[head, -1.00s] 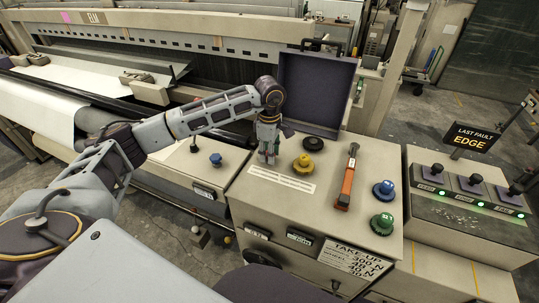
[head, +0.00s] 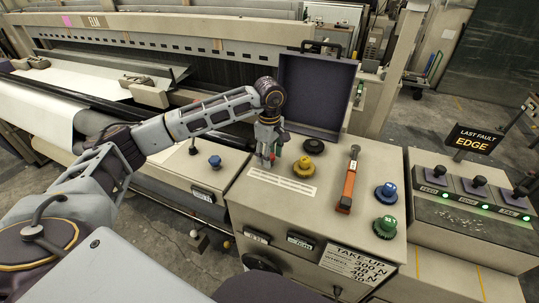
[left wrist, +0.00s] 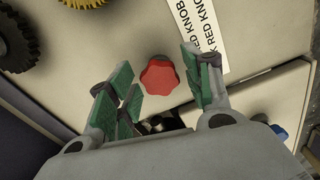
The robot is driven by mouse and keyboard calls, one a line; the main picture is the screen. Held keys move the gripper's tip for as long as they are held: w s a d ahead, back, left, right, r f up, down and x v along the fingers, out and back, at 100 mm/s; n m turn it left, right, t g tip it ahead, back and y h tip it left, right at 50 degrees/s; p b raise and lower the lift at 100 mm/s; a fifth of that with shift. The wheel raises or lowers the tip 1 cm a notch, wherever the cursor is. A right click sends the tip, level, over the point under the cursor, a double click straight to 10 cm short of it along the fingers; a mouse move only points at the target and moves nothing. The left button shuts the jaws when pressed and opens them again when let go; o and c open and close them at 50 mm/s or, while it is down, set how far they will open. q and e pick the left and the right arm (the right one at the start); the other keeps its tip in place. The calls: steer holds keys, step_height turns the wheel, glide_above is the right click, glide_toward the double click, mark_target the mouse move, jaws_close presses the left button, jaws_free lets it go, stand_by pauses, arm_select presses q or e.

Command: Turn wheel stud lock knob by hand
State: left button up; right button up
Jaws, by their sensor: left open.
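A red lobed knob (left wrist: 159,75) stands on the beige panel in the left wrist view, between the green-padded fingers of my left gripper (left wrist: 161,86). The gripper is open, with a gap visible on both sides of the knob. In the head view my left gripper (head: 267,159) points down at the panel's left part and mostly hides the red knob. A white label (left wrist: 207,32) naming the red knob lies beside it. My right gripper is not in view.
A yellow knob (head: 305,167) and a black knob (head: 315,131) stand close to the gripper. An orange-handled tool (head: 349,180), a blue knob (head: 385,194) and a green knob (head: 385,227) are further right. An upright open case lid (head: 318,92) stands behind.

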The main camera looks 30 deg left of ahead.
arm_select(q)
steer(key=shift+r, duration=0.15)
steer(key=shift+r+p, duration=0.45)
steer(key=shift+r, duration=0.45)
